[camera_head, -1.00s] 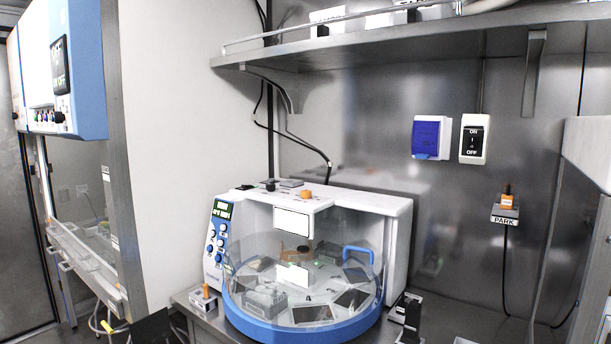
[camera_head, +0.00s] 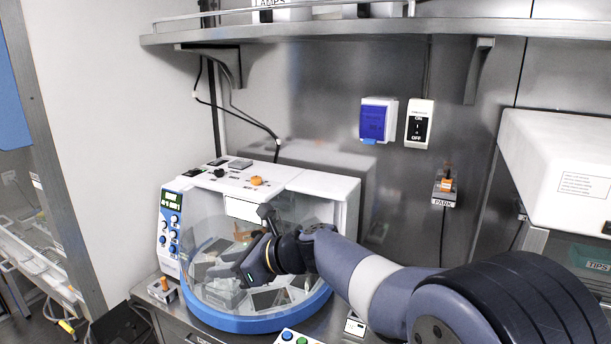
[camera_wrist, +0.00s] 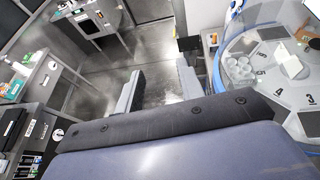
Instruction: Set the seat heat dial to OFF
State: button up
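The white and blue carousel machine (camera_head: 330,190) stands on the bench in the head view. An orange knob (camera_head: 256,181) sits on its top, and a column of blue dials (camera_head: 172,235) runs down its front left panel. The labels are too small to read, so I cannot tell which is the seat heat dial. My gripper (camera_head: 245,243) is in front of the clear carousel cover, below and right of the orange knob, touching no dial that I can see. In the wrist view my gripper (camera_wrist: 158,85) has its two fingers apart with nothing between them.
A shelf (camera_head: 330,30) runs above the machine. A blue-covered socket (camera_head: 378,120) and an ON/OFF switch (camera_head: 419,124) are on the back wall. A small block with an orange top (camera_head: 163,289) stands at the machine's left front. The wrist view shows open floor (camera_wrist: 150,55) beyond the fingers.

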aim_at(255, 181)
jog(key=i+j+z, duration=0.15)
jog(key=j+z, duration=0.2)
jog(key=i+j+z, duration=0.15)
jog(key=j+z, duration=0.5)
jog(key=j, duration=0.15)
jog(key=i+j+z, duration=0.1)
jog(key=j+z, duration=0.2)
jog(key=j, duration=1.1)
